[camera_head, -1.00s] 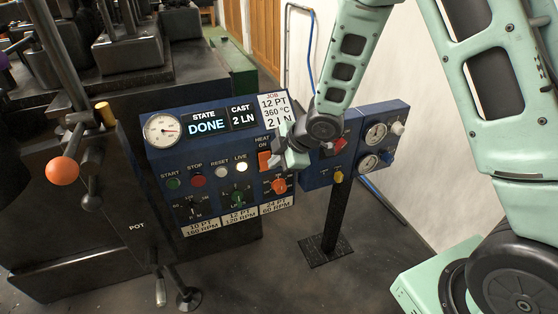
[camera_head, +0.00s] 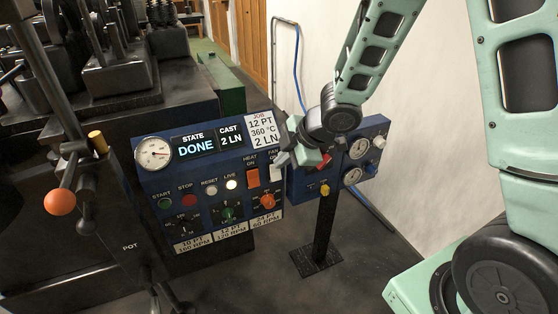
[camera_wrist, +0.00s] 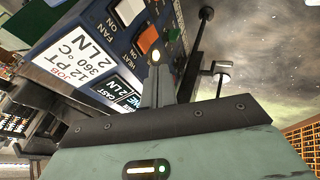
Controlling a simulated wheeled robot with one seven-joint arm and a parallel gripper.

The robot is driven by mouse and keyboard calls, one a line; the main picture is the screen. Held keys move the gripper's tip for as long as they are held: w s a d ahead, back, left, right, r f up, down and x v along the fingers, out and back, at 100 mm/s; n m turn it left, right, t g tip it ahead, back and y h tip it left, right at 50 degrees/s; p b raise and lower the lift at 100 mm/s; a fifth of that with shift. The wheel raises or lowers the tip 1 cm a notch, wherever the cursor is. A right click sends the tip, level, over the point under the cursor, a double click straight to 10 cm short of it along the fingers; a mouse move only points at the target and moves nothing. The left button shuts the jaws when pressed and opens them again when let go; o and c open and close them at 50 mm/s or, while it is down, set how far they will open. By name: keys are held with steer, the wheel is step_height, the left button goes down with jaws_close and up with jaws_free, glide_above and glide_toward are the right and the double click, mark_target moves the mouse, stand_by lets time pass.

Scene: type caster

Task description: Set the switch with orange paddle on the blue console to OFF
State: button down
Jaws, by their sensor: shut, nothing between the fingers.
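The blue console (camera_head: 150,190) stands in the middle of the head view. Its orange paddle switch (camera_head: 253,178) sits under the label HEAT ON, left of a white paddle under FAN. I cannot tell for sure which way the orange paddle is tipped. In the wrist view the orange paddle (camera_wrist: 148,38) shows just beyond the fingertips, with the white paddle (camera_wrist: 127,10) beside it. My gripper (camera_head: 284,159) is shut and empty, in front of the console's upper right, above and right of the orange paddle. Its closed fingers also show in the wrist view (camera_wrist: 156,62), apart from the paddle.
An orange rotary knob (camera_head: 267,202) and a green knob (camera_head: 228,213) lie below the switches. A smaller blue gauge box (camera_head: 372,140) on a black post (camera_head: 325,225) stands right of the console, partly behind my gripper. A lever with an orange ball (camera_head: 60,202) is at left.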

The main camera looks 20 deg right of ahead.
steer(key=shift+a+r+p, duration=0.1)
steer(key=shift+p, duration=0.45)
steer(key=f+p, duration=0.1)
steer(key=p, duration=0.2)
steer(key=shift+s+a+f+g, duration=0.15)
steer(key=shift+a+f+g, duration=0.05)
steer(key=shift+g, duration=0.2)
steer(key=b, duration=0.2)
glide_toward(252, 187)
step_height(252, 187, down, 4)
steer(key=s+a, duration=0.2)
steer(key=shift+w+f+p, duration=0.1)
steer(key=shift+w+p, duration=0.2)
steer(key=shift+w, duration=0.75)
steer(key=shift+w+f+p, duration=0.15)
steer(key=shift+w+p, duration=0.1)
steer(key=shift+w, duration=0.8)
